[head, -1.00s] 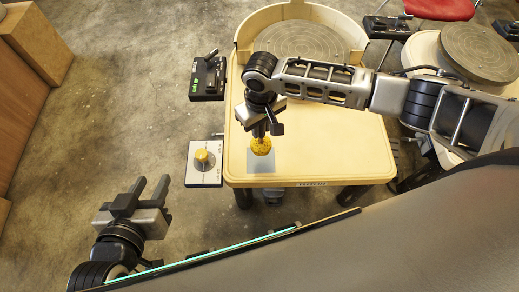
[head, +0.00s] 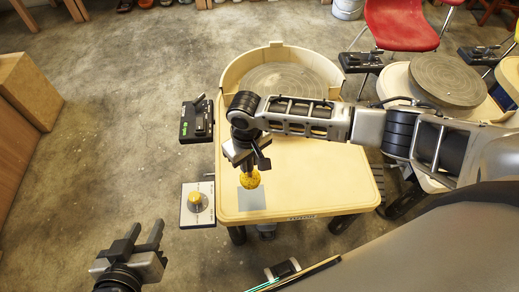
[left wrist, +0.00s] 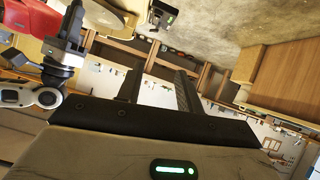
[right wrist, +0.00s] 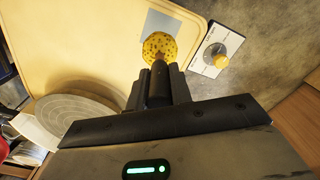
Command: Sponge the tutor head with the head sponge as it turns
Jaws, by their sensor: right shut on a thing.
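The tutor head is the round grey disc (head: 284,88) inside the cream pan at the far end of the wheel table marked TUTOR. My right gripper (head: 245,160) is shut on the handle of the head sponge (head: 250,181), a yellow speckled ball that points down near the table's front left corner. In the right wrist view the sponge (right wrist: 159,47) shows beyond the fingertips (right wrist: 160,72), partly over a grey square. The sponge is well apart from the tutor head. My left gripper (head: 140,237) is open and empty, low at the left, off the table.
A grey square (head: 251,201) lies on the table (head: 320,175). A white panel with a yellow knob (head: 195,201) and a black box with a green display (head: 197,120) sit along the left side. Another wheel (head: 447,80) and a red chair (head: 402,22) stand right. The floor at left is clear.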

